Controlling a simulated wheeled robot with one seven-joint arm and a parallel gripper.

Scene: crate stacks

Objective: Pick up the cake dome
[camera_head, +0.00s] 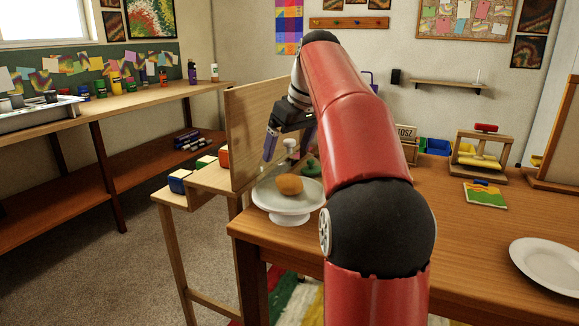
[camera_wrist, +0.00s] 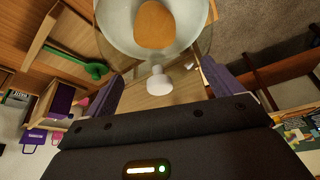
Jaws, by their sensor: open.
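The cake dome is clear glass with a pale round knob; the knob shows in the head view (camera_head: 291,146) and in the wrist view (camera_wrist: 160,82). The dome covers a white footed cake stand (camera_head: 288,215) with an orange-brown round item (camera_head: 290,185) inside. The stand is near the table's left end. My gripper (camera_wrist: 162,86) is open, its purple fingers on either side of the knob in the wrist view, with gaps on both sides. In the head view my gripper (camera_head: 290,138) is just above the dome, partly hidden by my arm.
A wooden panel (camera_head: 255,125) stands close to the left of the dome. A green object (camera_wrist: 96,71) lies near the stand. A white plate (camera_head: 548,265) is at the table's right front. A small press (camera_head: 482,155) stands farther back. The table's middle right is clear.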

